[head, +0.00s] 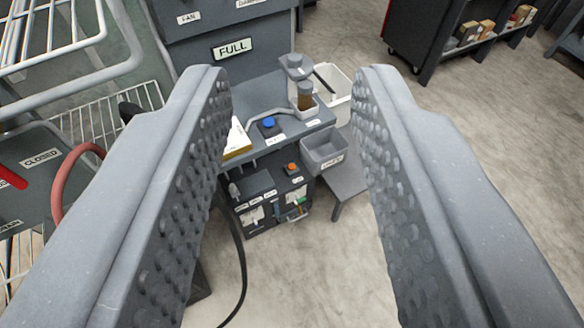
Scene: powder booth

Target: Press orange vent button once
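The orange button (292,167) is small and sits on the dark control box (262,190) in the middle of the head view. A white label lies just below it, too small to read. A blue button (268,123) sits on the grey shelf above and behind it. My gripper (290,90) is open and empty, its two studded grey fingers wide apart on either side of the view. The orange button shows between the fingers, well beyond them and apart from them. The left finger hides part of the box's surroundings.
A grey bin (325,152) stands right of the box on a small bench (346,180). A jar (305,97) stands on the shelf. A wire rack (110,105) and a red hose (68,175) are at left. A black cable runs below.

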